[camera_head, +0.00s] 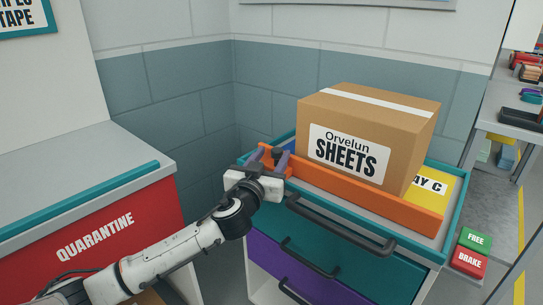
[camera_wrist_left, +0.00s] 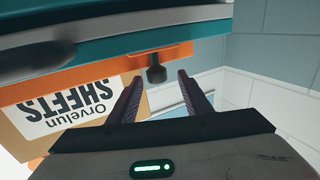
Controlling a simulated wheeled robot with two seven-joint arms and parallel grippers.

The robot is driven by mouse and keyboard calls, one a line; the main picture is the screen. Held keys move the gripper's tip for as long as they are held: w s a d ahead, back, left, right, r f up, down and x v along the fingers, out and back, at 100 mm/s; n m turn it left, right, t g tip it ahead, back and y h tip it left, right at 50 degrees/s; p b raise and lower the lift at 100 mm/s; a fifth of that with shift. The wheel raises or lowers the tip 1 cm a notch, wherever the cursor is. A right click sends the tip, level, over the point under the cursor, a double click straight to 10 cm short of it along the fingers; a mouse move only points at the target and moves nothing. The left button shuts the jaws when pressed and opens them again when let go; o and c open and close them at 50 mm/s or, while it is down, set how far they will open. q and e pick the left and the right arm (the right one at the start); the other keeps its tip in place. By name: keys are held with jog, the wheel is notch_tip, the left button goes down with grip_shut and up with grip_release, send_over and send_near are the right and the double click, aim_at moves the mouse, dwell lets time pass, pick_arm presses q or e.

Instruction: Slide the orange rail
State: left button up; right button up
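The orange rail (camera_head: 355,188) lies across the top of a teal-edged drawer cart, along the front of a cardboard box (camera_head: 410,130) labelled "Orvelun SHEETS". A dark knob (camera_head: 278,152) sits at the rail's left end. In the left wrist view the rail (camera_wrist_left: 95,67) and the knob (camera_wrist_left: 156,74) show at close range. My left gripper (camera_head: 269,157) is at this end with its two fingers apart. In the left wrist view the knob appears between the fingertips (camera_wrist_left: 160,77), with gaps on both sides; whether it is touched cannot be told. My right gripper is not in view.
A yellow bay (camera_head: 431,188) marked "AY C" shows right of the box. The cart has dark drawer handles (camera_head: 340,225) and green "FREE" and red "BRAKE" pedals (camera_head: 468,262) at its right. A red "QUARANTINE" counter (camera_head: 110,225) stands left. Brick wall is behind.

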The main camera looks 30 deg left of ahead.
pick_arm(q)
jog(key=shift+d, duration=0.1)
jog(key=shift+s+d, duration=0.1)
jog(key=shift+s, duration=0.2)
jog(key=v, duration=0.9)
jog(key=shift+s, duration=0.3)
